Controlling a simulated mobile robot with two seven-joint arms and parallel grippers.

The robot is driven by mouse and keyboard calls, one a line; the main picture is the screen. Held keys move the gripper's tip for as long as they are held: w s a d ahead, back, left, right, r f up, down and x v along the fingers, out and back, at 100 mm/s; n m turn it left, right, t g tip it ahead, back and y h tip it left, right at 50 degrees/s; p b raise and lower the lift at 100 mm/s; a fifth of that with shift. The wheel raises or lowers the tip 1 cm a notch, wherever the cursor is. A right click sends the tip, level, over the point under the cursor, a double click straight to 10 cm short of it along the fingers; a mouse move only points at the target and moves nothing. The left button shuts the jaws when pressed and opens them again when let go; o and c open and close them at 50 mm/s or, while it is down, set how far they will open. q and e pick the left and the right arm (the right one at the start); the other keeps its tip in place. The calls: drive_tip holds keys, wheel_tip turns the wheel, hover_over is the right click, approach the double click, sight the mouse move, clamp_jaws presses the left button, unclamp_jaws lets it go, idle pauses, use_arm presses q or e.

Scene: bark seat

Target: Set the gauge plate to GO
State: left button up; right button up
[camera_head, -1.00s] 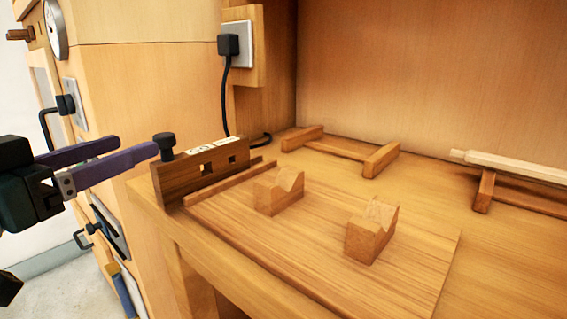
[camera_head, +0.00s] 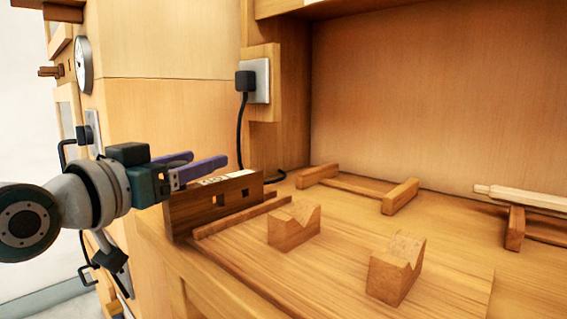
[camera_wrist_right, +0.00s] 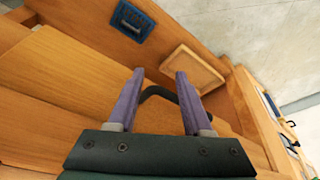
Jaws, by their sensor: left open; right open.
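The label's letters are too small to read surely. My left gripper (camera_head: 208,157) is open, its purple fingers at the plate's upper edge, in front of part of it. The plate's black knob is hidden behind the gripper; I cannot tell whether the fingers are around it or touch it. My right gripper (camera_wrist_right: 160,72) is open and empty in the right wrist view, away from the plate.
Two notched wooden blocks, one nearer (camera_head: 396,268) and one farther (camera_head: 293,228), stand on the bench board. A wooden rack (camera_head: 358,189) lies behind. A black plug and cable (camera_head: 245,82) hang on the post. A black handle (camera_wrist_right: 160,93) shows near the right fingers.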

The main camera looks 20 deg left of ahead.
use_arm(q)
clamp_jaws()
idle(0.6)
drive_tip(key=shift+w, duration=0.1)
idle(0.8)
